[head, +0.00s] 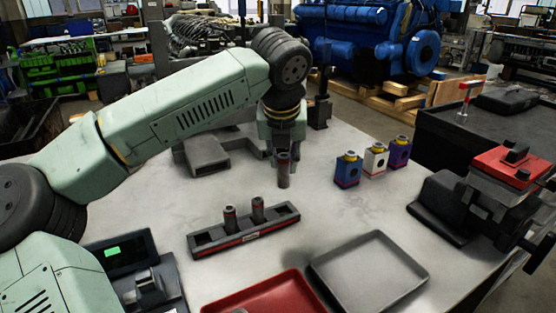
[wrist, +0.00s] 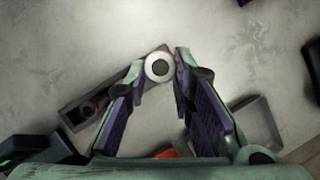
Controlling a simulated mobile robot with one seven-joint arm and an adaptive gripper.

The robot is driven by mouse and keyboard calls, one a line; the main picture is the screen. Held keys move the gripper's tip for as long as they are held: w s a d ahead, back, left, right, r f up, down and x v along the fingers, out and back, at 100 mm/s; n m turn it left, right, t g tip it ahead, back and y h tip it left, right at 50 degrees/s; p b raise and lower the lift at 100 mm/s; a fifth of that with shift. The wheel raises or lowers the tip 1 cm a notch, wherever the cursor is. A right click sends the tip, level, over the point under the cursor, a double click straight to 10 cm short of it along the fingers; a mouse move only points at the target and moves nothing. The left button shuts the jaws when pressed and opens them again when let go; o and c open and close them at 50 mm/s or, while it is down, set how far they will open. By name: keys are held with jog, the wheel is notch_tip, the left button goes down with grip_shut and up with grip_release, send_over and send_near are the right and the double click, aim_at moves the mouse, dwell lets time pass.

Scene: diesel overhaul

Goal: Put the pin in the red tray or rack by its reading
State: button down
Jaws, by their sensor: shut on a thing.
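My gripper (head: 284,152) is shut on a dark metal pin (head: 283,171) and holds it upright above the table, behind the rack. In the wrist view the pin's round end (wrist: 159,68) sits between the two fingertips. The dark rack (head: 245,232) with a red stripe lies on the table and has two pins (head: 231,218) (head: 258,209) standing in it; its slot at the left end looks empty. The red tray (head: 265,297) is at the front edge, partly cut off. A gauge with a green display (head: 112,252) stands at the left; I cannot read its value.
A grey tray (head: 369,271) lies right of the red tray. Blue, white and purple small blocks (head: 373,159) stand at the back right. A vise with a red top (head: 500,172) is at the right. The table between rack and blocks is clear.

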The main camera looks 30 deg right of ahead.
aim_at(283, 183)
jog(key=shift+s+d+f, duration=0.1)
jog(key=shift+f, duration=0.3)
jog(key=shift+f+b, duration=0.8)
jog(key=shift+f, duration=0.45)
jog(key=shift+b, duration=0.45)
dwell(0.4)
jog(key=shift+f+b, duration=0.2)
jog(key=shift+b, duration=0.15)
jog(key=shift+f+b, duration=0.35)
jog(key=shift+f+b, duration=0.85)
jog(key=shift+b, duration=0.05)
dwell(0.6)
jog(key=shift+f+b, duration=0.35)
jog(key=shift+b, duration=0.05)
jog(key=shift+f+b, duration=0.8)
jog(key=shift+b, duration=0.1)
dwell(0.4)
